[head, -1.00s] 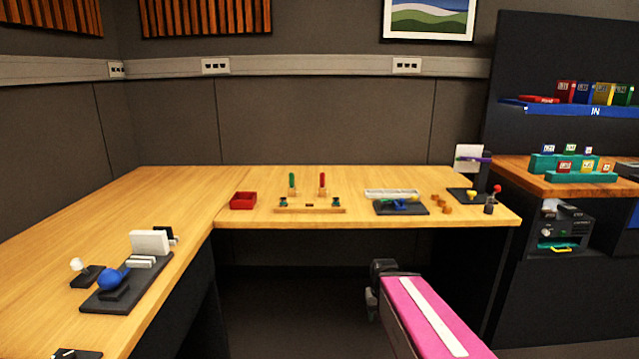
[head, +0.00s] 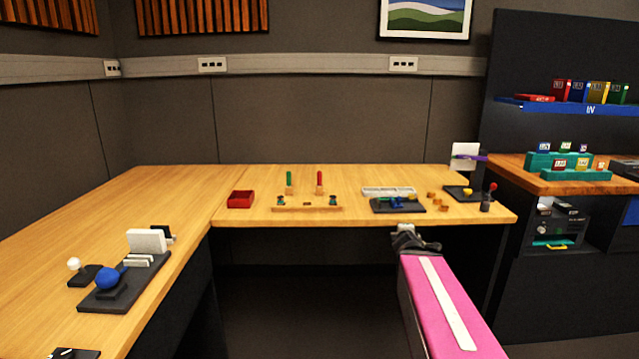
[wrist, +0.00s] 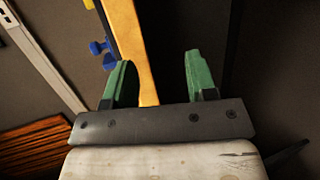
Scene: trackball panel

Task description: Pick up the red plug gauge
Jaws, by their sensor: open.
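The red plug gauge (head: 320,180) stands upright in a small wooden block on the back table, to the right of a similar green one (head: 289,181). My gripper (head: 405,233) is low in front of the table's front edge, to the right of the red gauge and well apart from it. In the wrist view my gripper (wrist: 158,72) has two green fingers spread apart with nothing held between them. The red gauge does not show in the wrist view.
A wooden rail (head: 307,208) lies in front of the gauges. A red tray (head: 240,199) is to their left. A dark board with blue parts (head: 398,205) is to the right. The left table carries a blue trackball (head: 107,279). The table between the tray and rail is clear.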

